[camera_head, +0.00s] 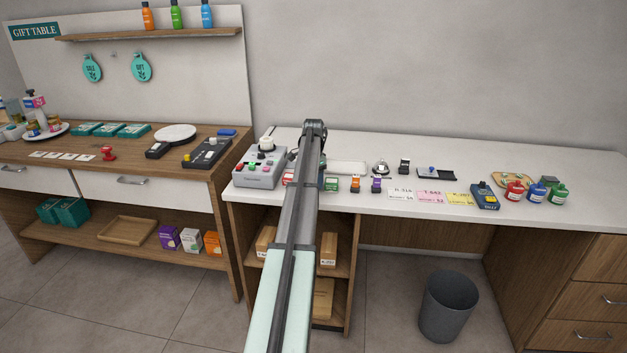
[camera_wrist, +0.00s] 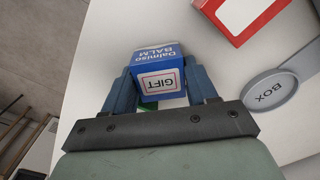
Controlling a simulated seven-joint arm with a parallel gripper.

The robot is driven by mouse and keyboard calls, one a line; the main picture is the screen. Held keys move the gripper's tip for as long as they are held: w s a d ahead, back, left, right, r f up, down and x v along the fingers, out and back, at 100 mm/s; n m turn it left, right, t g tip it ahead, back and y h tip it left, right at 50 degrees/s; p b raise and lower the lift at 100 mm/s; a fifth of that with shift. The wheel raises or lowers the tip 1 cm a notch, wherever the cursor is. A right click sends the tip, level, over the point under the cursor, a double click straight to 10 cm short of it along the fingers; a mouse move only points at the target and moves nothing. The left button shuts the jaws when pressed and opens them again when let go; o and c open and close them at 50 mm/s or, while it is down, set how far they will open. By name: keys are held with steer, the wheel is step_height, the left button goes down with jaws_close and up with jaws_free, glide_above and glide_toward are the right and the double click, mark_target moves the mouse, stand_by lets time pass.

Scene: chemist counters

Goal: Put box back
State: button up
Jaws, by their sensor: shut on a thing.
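A blue box (camera_wrist: 158,72) reading Dalmiso BALM, with a white GIFT label on it, is between the two blue fingers of my gripper (camera_wrist: 162,88) in the wrist view. My gripper is shut on this box. A pale counter surface lies beyond it. A grey round piece marked BOX (camera_wrist: 270,96) lies to the right, apart from the held box. In the head view my arm reaches over the white counter (camera_head: 450,158), and the gripper and held box are hidden behind it.
A red and white box (camera_wrist: 246,14) lies near the top of the wrist view. A grey device with coloured buttons (camera_head: 259,172) stands left of my arm.

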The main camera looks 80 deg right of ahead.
steer(key=shift+f, duration=0.1)
steer(key=o, duration=1.2)
steer(key=shift+c, duration=0.2)
step_height(320, 180, up, 12)
steer(key=shift+w, duration=0.1)
stand_by(0.4)
